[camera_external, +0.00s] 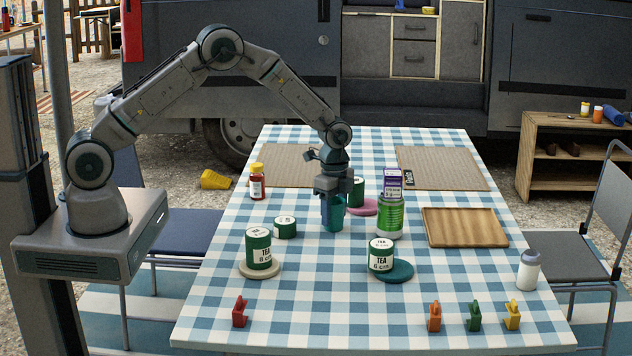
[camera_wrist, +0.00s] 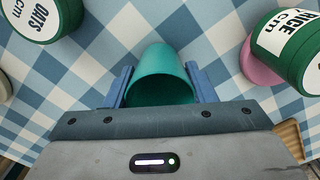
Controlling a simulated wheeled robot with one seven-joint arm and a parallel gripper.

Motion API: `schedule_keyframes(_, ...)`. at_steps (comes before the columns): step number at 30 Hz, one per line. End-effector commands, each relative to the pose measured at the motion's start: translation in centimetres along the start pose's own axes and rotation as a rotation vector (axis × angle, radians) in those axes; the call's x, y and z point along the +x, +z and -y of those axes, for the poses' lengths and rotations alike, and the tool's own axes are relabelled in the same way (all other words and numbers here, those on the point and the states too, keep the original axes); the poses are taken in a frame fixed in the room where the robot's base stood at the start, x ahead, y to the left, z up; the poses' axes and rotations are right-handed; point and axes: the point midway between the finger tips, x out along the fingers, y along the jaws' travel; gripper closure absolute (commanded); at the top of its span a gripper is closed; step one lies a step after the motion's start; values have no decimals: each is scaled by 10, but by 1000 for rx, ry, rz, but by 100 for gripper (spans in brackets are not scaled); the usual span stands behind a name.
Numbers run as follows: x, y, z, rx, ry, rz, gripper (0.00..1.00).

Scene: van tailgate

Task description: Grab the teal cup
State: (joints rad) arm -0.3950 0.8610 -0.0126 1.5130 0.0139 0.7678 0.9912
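The teal cup (camera_wrist: 160,75) is between the two blue fingers of my gripper (camera_wrist: 160,88) in the wrist view, its open mouth towards the camera. The fingers lie along both sides of the cup, close against it. Whether they press on it or a thin gap is left, I cannot tell. In the external view my gripper (camera_external: 331,208) points down over the table, and the cup (camera_external: 336,222) shows at its fingers, partly hidden by them. The cup looks upright and at or near the tabletop.
A green tin (camera_external: 357,190) on a pink coaster (camera_external: 363,208) stands close behind, and a green jar (camera_external: 390,218) is to the right. More tins (camera_external: 259,249) (camera_external: 381,256) stand in front. A wooden tray (camera_external: 464,228) lies right. The checked table (camera_external: 330,300) is clear at front centre.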

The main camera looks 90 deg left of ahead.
Motion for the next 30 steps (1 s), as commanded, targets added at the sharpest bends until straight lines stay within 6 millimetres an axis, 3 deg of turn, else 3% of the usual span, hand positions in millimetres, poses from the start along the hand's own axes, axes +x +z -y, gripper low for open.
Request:
schedule_keyframes(14,-5,0,0,0,-1,-1,72)
schedule_keyframes(22,-45,-2,-1,1,-4,-3,72)
schedule_keyframes(30,-80,-28,-60,5,-3,-2,72)
